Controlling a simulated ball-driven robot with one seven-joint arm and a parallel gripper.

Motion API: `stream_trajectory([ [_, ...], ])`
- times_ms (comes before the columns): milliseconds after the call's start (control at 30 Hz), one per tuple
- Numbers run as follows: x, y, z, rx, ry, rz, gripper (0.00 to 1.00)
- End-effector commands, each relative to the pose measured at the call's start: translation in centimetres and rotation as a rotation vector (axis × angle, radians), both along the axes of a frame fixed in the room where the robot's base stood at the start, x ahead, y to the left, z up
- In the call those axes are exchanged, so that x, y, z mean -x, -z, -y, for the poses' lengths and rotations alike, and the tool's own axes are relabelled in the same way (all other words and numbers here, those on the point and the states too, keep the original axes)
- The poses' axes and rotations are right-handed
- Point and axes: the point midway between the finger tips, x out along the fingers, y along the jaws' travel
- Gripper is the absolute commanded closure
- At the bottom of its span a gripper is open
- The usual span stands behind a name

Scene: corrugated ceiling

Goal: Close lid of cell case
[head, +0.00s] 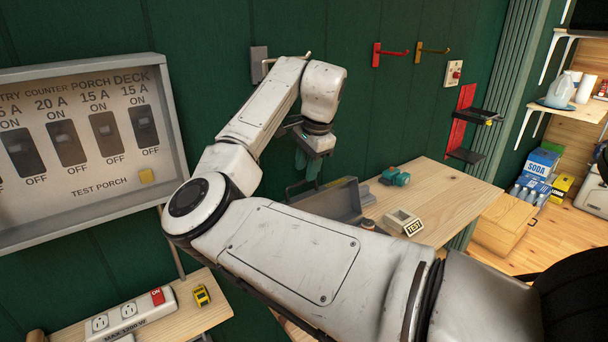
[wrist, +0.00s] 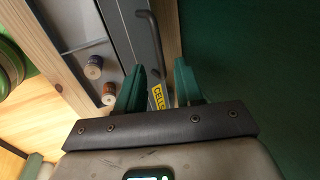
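The grey cell case (head: 340,203) sits on the wooden workbench by the green wall, partly hidden behind my arm. In the wrist view, a grey panel of the case (wrist: 128,38) carries a dark bar handle (wrist: 152,42) and a yellow label (wrist: 158,96) reading "CELLS". Two small cylindrical cells (wrist: 93,67) show to the left of this panel. My gripper (head: 307,167) hangs over the wall side of the case. Its green fingers (wrist: 160,72) are apart, with the label seen between them. I cannot tell whether a finger touches the case.
A teal device (head: 396,177) and a tester marked TEST (head: 404,222) stand on the workbench (head: 455,195) to the right. A breaker panel (head: 85,145) is on the left wall. Red and yellow hooks (head: 391,52) project from the back wall. The bench's right part is clear.

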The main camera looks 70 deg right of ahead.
Motion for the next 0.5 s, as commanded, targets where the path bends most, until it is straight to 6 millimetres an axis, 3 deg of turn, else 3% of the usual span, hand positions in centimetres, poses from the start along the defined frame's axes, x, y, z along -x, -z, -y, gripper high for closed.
stream_trajectory([
  [200,-0.5,2.2,0.3,-0.001,-0.001,0.0,0.64],
  [500,-0.6,2.7,0.4,0.0,0.0,0.0,0.64],
])
